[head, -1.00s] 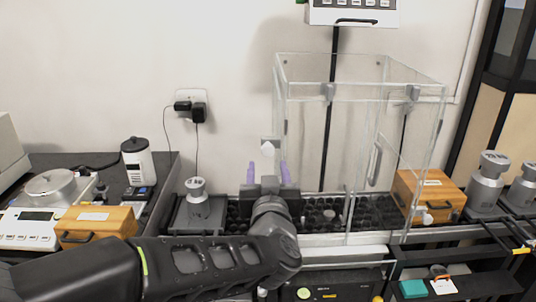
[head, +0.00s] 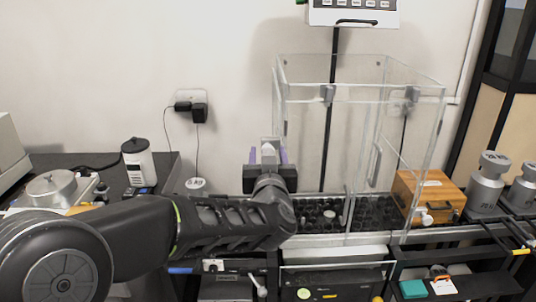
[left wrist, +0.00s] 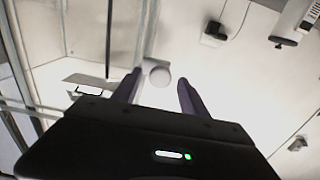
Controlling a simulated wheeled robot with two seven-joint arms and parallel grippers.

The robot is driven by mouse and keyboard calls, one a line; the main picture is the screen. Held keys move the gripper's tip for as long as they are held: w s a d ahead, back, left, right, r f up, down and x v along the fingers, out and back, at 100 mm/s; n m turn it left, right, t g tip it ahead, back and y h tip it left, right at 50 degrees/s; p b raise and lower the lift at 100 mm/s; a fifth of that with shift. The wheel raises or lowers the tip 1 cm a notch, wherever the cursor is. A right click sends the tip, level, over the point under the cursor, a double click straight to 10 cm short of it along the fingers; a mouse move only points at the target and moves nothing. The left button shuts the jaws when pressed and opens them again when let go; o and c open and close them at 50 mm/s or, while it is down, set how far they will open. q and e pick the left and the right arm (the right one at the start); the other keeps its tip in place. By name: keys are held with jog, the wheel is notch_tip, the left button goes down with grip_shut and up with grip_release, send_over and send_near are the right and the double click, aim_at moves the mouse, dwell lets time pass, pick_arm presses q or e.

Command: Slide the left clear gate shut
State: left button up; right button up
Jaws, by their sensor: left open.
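The clear weighing box (head: 304,100) stands at centre right in the head view. Its left clear gate is hard to make out against the left wall. A pale round knob (head: 268,150) shows at that left side, and it also shows in the left wrist view (left wrist: 160,76). My left gripper (head: 268,156) is open, with its purple fingers pointing away from me and one on each side of the knob. I cannot tell whether either finger touches it. My right gripper is not in view.
A wooden case (head: 428,196) and grey weights (head: 487,183) stand to the right. A white canister (head: 139,163) stands on the left table. A wall socket with plugs (head: 192,106) is behind. My left arm hides much of the front left.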

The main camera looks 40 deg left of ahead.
pick_arm(q)
jog(key=shift+c, duration=0.2)
grip_shut()
dwell(0.4)
dwell(0.8)
